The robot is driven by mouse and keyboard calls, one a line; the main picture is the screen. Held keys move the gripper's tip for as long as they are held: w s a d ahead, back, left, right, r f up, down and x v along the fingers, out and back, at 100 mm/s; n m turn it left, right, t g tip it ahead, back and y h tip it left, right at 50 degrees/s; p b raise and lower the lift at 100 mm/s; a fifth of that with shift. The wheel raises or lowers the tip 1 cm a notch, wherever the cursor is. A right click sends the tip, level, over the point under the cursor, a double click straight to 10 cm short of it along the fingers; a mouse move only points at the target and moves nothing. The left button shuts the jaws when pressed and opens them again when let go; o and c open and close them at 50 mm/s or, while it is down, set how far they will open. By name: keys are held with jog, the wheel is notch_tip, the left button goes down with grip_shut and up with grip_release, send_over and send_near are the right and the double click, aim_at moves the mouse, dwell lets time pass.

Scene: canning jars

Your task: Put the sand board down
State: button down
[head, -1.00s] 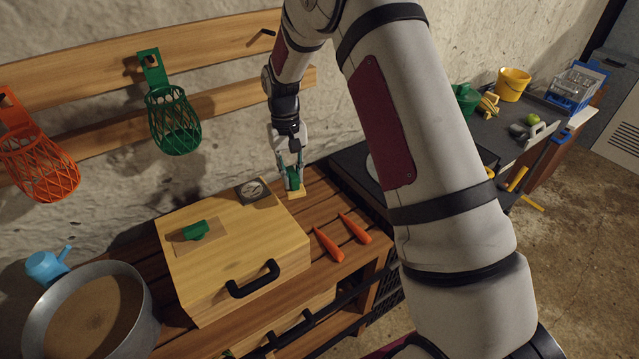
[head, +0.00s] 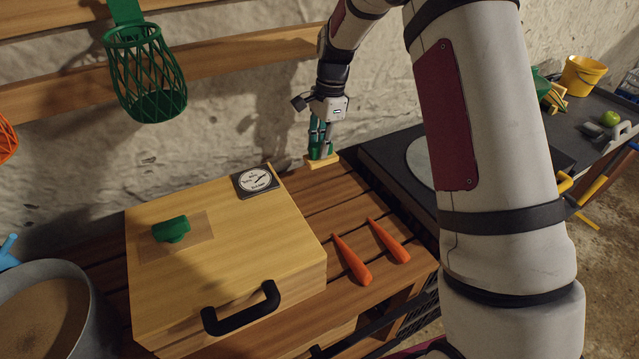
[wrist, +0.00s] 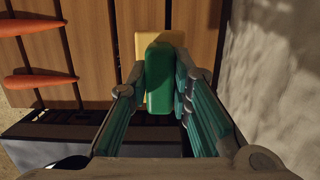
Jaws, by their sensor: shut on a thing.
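The sand board is a small flat yellow board (head: 322,162) with a green grip (head: 321,150) on top. My gripper (head: 320,132) is shut on the green grip, above the back right part of the slatted wooden bench (head: 318,205). In the wrist view the green grip (wrist: 160,80) sits between my fingers, with the yellow board (wrist: 141,46) showing behind it. The board looks roughly level. I cannot tell for sure whether its underside touches the bench; it appears a little above the slats.
A wooden box (head: 230,235) with a black handle, a dial (head: 254,181) and a green knob (head: 171,229) stands left. Two carrots (head: 352,260) lie on the bench's front right. A dark hob-like unit (head: 385,165) adjoins on the right. The slats between are bare.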

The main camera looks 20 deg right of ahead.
jog(key=shift+f, duration=4.4)
jog(key=shift+f, duration=0.1)
jog(key=c, duration=1.4)
grip_release()
jog(key=shift+f, duration=0.1)
jog(key=shift+c, duration=0.2)
